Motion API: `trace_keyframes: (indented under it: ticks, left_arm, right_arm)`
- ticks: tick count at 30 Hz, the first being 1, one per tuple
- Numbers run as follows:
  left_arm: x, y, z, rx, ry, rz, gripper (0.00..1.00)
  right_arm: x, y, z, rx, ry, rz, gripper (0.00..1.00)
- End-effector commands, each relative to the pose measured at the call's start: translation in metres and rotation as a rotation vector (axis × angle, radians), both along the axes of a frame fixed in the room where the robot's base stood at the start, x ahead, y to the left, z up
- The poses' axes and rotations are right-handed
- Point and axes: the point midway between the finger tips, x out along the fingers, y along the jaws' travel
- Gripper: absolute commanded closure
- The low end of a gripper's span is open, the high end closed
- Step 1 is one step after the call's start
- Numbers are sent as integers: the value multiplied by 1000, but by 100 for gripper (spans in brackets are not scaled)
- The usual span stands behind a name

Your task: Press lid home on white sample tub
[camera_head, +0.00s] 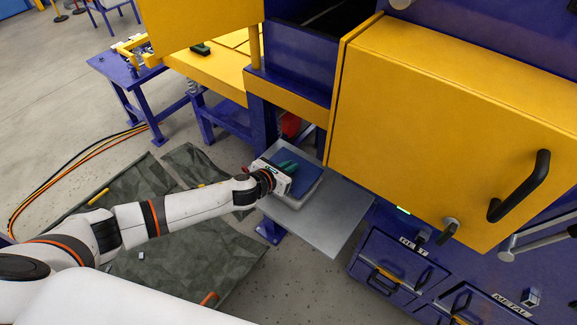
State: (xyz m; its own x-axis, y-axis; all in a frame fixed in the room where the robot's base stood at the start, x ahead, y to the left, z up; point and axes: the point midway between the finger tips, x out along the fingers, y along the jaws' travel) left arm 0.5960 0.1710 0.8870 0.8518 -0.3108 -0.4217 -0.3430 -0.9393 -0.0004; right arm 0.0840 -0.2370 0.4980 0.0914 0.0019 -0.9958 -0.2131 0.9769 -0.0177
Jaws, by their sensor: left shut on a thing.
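The white sample tub (294,203) stands on a grey metal shelf (335,215) below the yellow machine housing. A blue lid (304,176) lies over the top of the tub. I cannot tell whether it is seated all round. My left gripper (287,170) reaches in from the left over the tub and lid. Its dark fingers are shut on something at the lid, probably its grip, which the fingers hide. My right gripper is not in view.
A yellow housing (445,125) with a black handle (520,187) overhangs the shelf on the right. Blue drawers (388,268) sit below it. Dark mats (150,235) cover the floor at left. The shelf's front part is bare.

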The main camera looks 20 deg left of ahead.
Motion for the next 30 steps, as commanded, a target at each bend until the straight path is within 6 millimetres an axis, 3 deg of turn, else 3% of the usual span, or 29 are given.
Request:
trace_keyframes:
  ticks: [26,27,30]
  left_arm:
    - [0,0,-20,0,0,0,100]
    - [0,0,-19,0,0,0,85]
    - [0,0,-19,0,0,0,68]
  right_arm:
    - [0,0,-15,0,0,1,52]
    - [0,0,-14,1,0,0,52]
    - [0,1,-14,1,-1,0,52]
